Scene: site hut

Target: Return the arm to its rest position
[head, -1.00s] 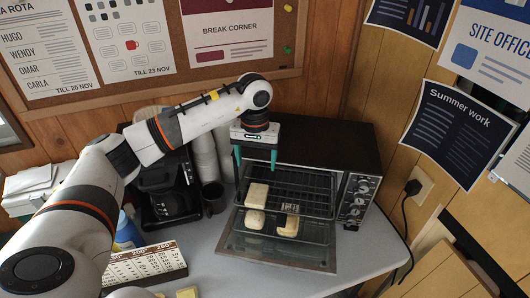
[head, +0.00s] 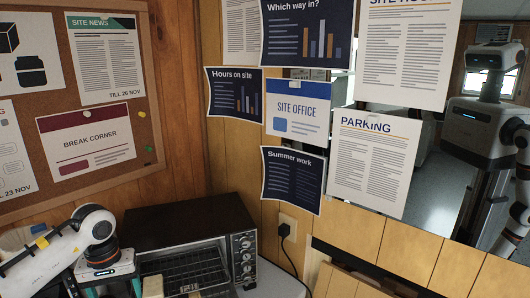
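My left arm comes in from the lower left. Its gripper (head: 105,289) hangs in front of the left part of the toaster oven (head: 190,216). Its two teal fingers are spread apart with nothing seen between them, though their tips are cut off by the bottom edge. The oven's front is open, and its wire rack (head: 190,266) shows. A pale bread piece (head: 153,287) is just right of the gripper, partly cut off by the frame. My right gripper is not in view.
A wall outlet with a black plug (head: 285,229) is right of the oven. A cork board (head: 150,130) and several posters, such as the Summer work sheet (head: 292,180), cover the walls. A mirror (head: 440,190) at the right reflects my body. Little of the counter shows.

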